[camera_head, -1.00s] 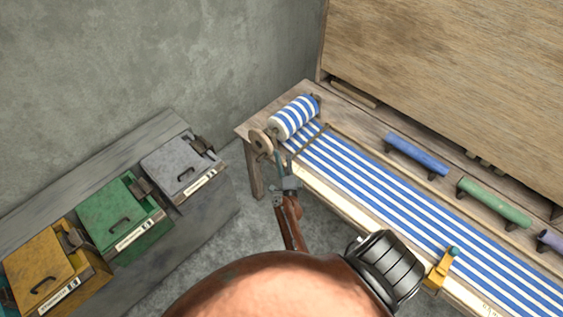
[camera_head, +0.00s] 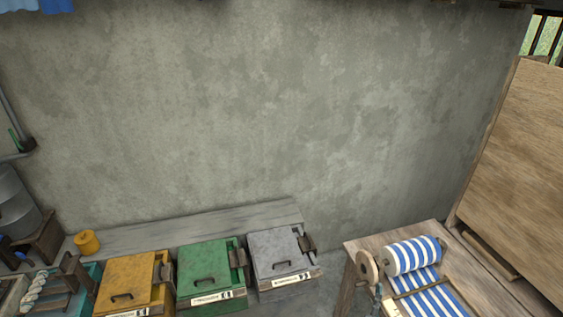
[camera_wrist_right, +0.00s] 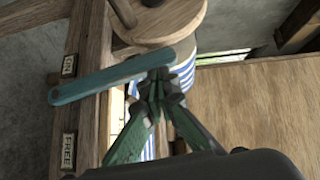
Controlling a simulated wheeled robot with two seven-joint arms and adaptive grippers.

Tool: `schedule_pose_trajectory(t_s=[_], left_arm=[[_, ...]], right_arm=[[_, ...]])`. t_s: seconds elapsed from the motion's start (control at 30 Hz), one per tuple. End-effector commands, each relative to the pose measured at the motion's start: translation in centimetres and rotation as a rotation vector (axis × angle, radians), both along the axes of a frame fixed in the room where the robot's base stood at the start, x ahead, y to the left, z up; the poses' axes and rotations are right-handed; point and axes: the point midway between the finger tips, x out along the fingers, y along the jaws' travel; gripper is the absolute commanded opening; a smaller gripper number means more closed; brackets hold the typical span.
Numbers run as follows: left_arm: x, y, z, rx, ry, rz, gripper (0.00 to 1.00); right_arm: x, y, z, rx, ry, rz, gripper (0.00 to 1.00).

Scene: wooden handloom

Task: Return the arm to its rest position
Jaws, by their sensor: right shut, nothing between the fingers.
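My right gripper (camera_wrist_right: 158,88) is shut and empty in the right wrist view. Its fingertips overlap the teal lever (camera_wrist_right: 95,84) in the picture; I cannot tell whether they touch it. The lever points at the upper of two small labels (camera_wrist_right: 69,65) on the wooden post; the lower one reads FREE (camera_wrist_right: 68,150). Behind is a round wooden disc (camera_wrist_right: 165,18) at the end of the blue-and-white cloth roll (camera_head: 412,256). My left gripper is not in view.
The loom's wooden frame (camera_head: 362,245) stands at the lower right, with a large wooden panel (camera_head: 525,165) beyond.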

Motion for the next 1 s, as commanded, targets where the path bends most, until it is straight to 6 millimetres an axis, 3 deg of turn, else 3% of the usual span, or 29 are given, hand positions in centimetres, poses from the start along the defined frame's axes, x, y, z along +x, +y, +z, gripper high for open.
schedule_pose_trajectory(t_s=[0.13, 0.37, 0.83, 1.0], left_arm=[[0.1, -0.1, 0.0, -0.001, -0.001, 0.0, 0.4], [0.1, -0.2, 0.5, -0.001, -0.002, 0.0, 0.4], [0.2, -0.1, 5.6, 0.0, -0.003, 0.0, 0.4], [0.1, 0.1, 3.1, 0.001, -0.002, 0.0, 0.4]], right_arm=[[1.3, -1.3, -0.1, -0.005, 0.001, -0.001, 0.0], [1.9, -2.0, 0.3, -0.008, 0.002, -0.004, 0.0], [2.0, -2.2, 5.6, -0.01, -0.002, -0.004, 0.0], [0.4, -0.4, -0.7, -0.09, 0.123, 0.091, 0.0]])
